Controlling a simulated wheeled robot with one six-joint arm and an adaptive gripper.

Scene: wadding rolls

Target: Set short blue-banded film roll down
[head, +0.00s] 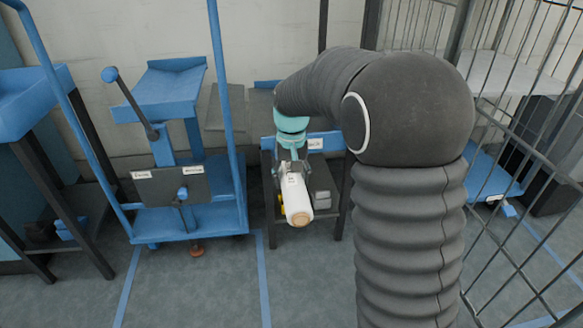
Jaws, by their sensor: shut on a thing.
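A white roll (297,202) with a brown core end and a small printed label is in the head view, left of my arm. It tilts, with its core end low and toward the camera. My gripper (289,163) is shut on its upper end. I cannot make out a blue band on it. The roll appears in front of a small dark-framed stand (335,210); I cannot tell whether it touches the stand.
The stand has a blue top edge and grey items (322,199) on a shelf. A blue trolley (190,218) with a lever stands to the left. A wire mesh fence (520,150) is at right. Blue lines (262,280) mark the grey floor, which is clear in front.

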